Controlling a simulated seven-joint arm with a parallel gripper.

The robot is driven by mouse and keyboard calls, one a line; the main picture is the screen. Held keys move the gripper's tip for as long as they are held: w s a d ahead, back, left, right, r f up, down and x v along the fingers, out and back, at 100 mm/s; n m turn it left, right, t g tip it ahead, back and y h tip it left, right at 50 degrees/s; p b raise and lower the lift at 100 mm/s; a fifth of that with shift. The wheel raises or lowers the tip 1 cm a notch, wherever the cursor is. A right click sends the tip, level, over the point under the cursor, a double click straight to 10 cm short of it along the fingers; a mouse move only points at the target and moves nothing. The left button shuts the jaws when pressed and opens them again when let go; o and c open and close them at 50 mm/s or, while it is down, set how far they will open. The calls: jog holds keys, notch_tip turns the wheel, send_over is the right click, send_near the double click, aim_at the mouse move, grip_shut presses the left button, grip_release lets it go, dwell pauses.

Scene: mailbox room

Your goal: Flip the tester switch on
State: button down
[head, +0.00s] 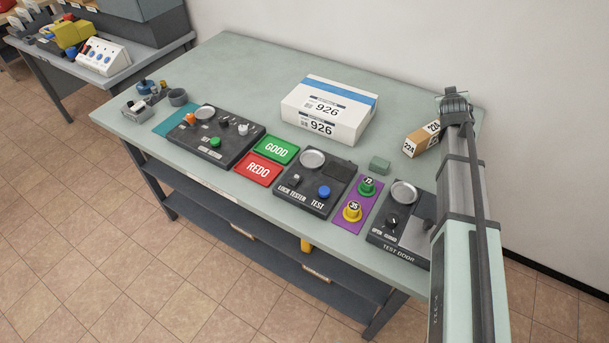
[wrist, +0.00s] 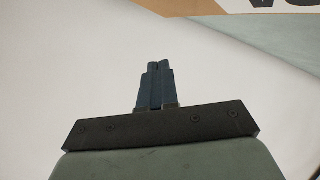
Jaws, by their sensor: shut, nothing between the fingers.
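The lock tester (head: 318,204) is a dark panel in the middle of the bench, marked LOCK TESTER and TEST. It bears a small grey switch-like knob (head: 294,180), a blue button (head: 324,192) and a round silver dish (head: 312,159). The knob is too small to tell its position. My arm rises at the right, its end above the bench's right part, well away from the lock tester. My gripper (wrist: 157,67) is shut and empty in the wrist view, before a pale wall. In the head view its fingers cannot be made out.
A white box (head: 359,116) marked 926 stands behind the lock tester. A brown-and-white box (head: 420,141) lies near my arm's end. A test door panel (head: 384,238) and a purple mat (head: 368,184) with green and yellow knobs are right of the tester; GOOD and REDO trays (head: 276,151) are left.

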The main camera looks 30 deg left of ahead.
jog(key=s+a+r+n+y, duration=0.1)
jog(key=s+a+r+y, duration=0.2)
jog(key=a, duration=0.7)
jog(key=s+a+r+n+y, duration=0.1)
jog(key=s+a+r, duration=0.4)
jog(key=a, duration=0.4)
jog(key=s+a+r+n+y, duration=0.2)
jog(key=s+a, duration=0.3)
jog(key=a, duration=0.5)
jog(key=m+g+h, duration=0.1)
jog(key=m+h, duration=0.5)
jog(key=h, duration=0.4)
send_over(292, 181)
jog(key=s, duration=0.3)
notch_tip(292, 181, down, 6)
jog(key=shift+w+f, duration=0.5)
jog(key=shift+f, duration=0.9)
jog(key=shift+w+f, duration=0.45)
jog(key=shift+f, duration=0.95)
jog(key=shift+w+f, duration=0.5)
jog(key=shift+f, duration=0.9)
